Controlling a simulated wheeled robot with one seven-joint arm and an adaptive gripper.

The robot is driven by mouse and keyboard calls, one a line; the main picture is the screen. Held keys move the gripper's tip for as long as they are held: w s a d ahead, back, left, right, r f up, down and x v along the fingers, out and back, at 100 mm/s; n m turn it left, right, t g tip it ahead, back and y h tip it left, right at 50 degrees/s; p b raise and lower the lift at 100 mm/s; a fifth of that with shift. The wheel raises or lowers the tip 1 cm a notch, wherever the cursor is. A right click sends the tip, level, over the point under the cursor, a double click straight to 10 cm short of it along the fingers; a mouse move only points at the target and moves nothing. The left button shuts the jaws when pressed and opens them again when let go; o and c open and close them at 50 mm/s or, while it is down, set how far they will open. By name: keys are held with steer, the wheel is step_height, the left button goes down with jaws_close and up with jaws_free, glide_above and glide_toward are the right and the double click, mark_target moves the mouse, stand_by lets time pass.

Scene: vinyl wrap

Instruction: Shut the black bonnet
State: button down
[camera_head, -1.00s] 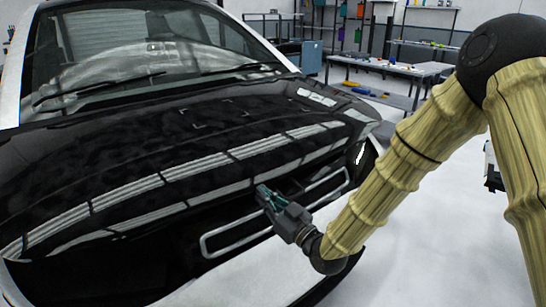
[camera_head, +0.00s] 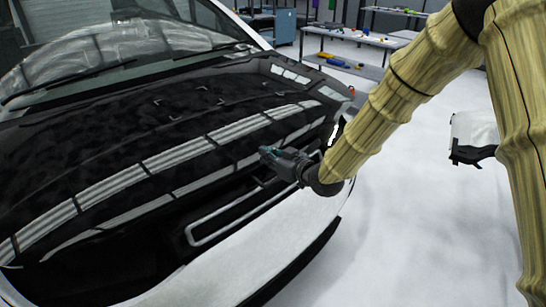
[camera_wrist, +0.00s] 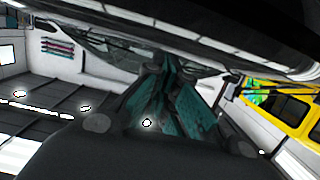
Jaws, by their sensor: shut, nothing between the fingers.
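The glossy black bonnet (camera_head: 140,125) fills the left and middle of the head view. Its front edge stands over a dark gap above the grille frame (camera_head: 215,222), so it appears slightly raised; how far I cannot tell. My gripper (camera_head: 266,152) is in front of the bonnet's front edge, right of its middle. Its fingertips overlap the edge in the picture; whether they touch is unclear. In the wrist view the closed, empty teal-padded fingers (camera_wrist: 172,75) point up towards a dark panel overhead, probably the bonnet.
The white front bumper (camera_head: 270,235) lies below my gripper. A workbench (camera_head: 350,40) with tools stands at the back. A white object with a dark edge (camera_head: 475,135) is at the right. Pale floor (camera_head: 410,230) is open right of the car. The wrist view shows a yellow vehicle (camera_wrist: 288,118).

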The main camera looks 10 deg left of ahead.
mark_target(242, 153)
steer(key=x, duration=0.2)
steer(key=f+p+x, duration=0.1)
steer(key=x, duration=0.4)
steer(key=shift+s+d+f, duration=0.15)
steer(key=shift+f, duration=0.15)
steer(key=shift+w+a+f+p, duration=0.15)
steer(key=shift+a+f+p, duration=0.05)
steer(key=shift+f, duration=0.15)
steer(key=shift+w+a+f+p, duration=0.15)
steer(key=shift+f+p, duration=0.05)
steer(key=shift+f, duration=0.15)
